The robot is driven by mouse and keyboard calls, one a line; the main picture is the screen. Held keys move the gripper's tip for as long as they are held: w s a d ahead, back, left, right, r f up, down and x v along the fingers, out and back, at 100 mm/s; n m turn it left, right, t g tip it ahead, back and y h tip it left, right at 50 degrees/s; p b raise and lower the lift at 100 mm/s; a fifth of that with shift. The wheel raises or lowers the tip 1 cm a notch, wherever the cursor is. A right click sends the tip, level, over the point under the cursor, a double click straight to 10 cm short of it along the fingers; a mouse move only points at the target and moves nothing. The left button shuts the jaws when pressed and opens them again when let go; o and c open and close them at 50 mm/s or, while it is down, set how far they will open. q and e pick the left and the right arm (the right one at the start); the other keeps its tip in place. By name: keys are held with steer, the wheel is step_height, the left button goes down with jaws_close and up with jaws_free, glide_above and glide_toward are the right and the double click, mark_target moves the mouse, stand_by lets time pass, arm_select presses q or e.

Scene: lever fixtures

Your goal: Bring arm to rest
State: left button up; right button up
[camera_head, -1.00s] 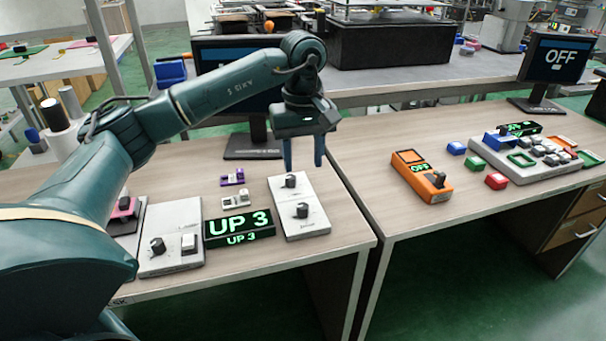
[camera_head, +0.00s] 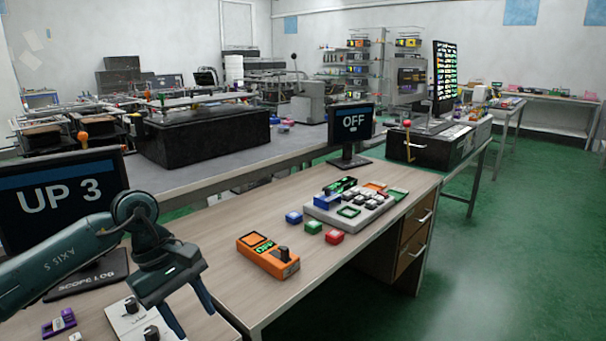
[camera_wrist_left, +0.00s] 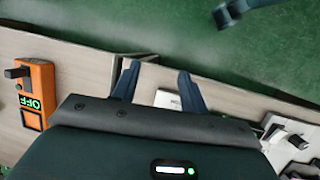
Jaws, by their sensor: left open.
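My left arm comes in from the lower left of the head view. Its gripper (camera_head: 198,325) points down with its two fingers apart and nothing between them. It hangs in front of the light grey panel with black knobs (camera_head: 130,318), which is partly hidden and cut by the frame's bottom edge. In the left wrist view the gripper (camera_wrist_left: 160,72) is open and empty, with part of a white panel (camera_wrist_left: 167,99) behind the fingers.
An orange box with a black lever (camera_head: 268,257) stands on the wooden table (camera_head: 226,226), with small coloured blocks beyond it. A keyed panel (camera_head: 350,208) and a monitor reading OFF (camera_head: 350,128) stand farther back. A monitor reading UP 3 (camera_head: 60,195) is at left. Green floor (camera_head: 480,270) is clear.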

arm_select(q)
steer(key=s+d+f+n+g+h, duration=0.25)
steer(key=s+d+h, duration=0.4)
steer(key=d, duration=0.55)
steer(key=s+d+r+n+t+h, duration=0.4)
steer(key=s+d+r+n+h, duration=0.25)
steer(key=d+n+h, duration=0.55)
steer(key=w+a+f+n+t+y, duration=0.2)
steer(key=a+n+t+y, duration=0.3)
steer(key=n+t, duration=0.7)
steer(key=w+a+f+n+t+y, duration=0.2)
steer(key=a+n+t+y, duration=0.35)
steer(key=n, duration=1.25)
steer(key=s+a+f+n+g+y+p, duration=0.7)
steer(key=s+f+n+y+p, duration=0.1)
steer(key=n+p, duration=0.6)
steer(key=shift+a+f+y+p, duration=0.3)
steer(key=shift+f+p, duration=0.15)
steer(key=shift+p, duration=0.4)
arm_select(e)
step_height(320, 180, up, 4)
steer(key=g+h, duration=0.1)
steer(key=g, duration=0.2)
steer(key=shift+d+r+n, duration=0.1)
steer(key=shift+n, duration=0.3)
